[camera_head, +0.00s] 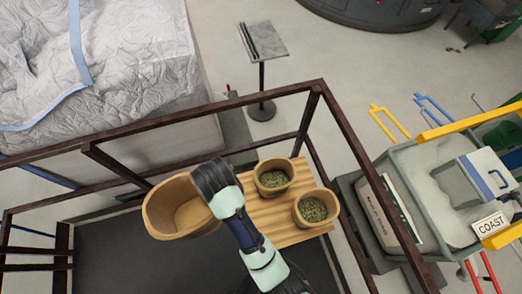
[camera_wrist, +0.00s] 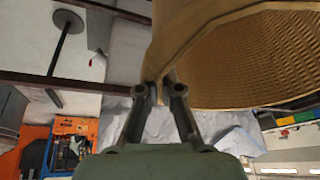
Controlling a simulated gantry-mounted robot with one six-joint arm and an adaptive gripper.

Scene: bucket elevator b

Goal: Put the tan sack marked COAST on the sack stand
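A tan, woven, open-topped sack (camera_head: 165,208) hangs at the end of my arm in the head view, left of a slatted wooden board. Its visible inside looks empty, and no COAST marking shows on it. In the wrist view its rim and inner wall (camera_wrist: 245,60) fill the upper right. My gripper (camera_wrist: 160,90) has a finger on each side of the rim and appears shut on it. A white card reading COAST (camera_head: 490,225) is at the right of the head view. I cannot tell which thing is the sack stand; a post with a flat grey top (camera_head: 265,42) stands on the floor.
Two tan containers with green contents, one at the back (camera_head: 273,178) and one in front (camera_head: 316,208), stand on the wooden board (camera_head: 262,222). Brown rails (camera_head: 200,113) surround this area. A grey cart (camera_head: 425,165) is at right, a quilted wrapped block (camera_head: 110,60) at left.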

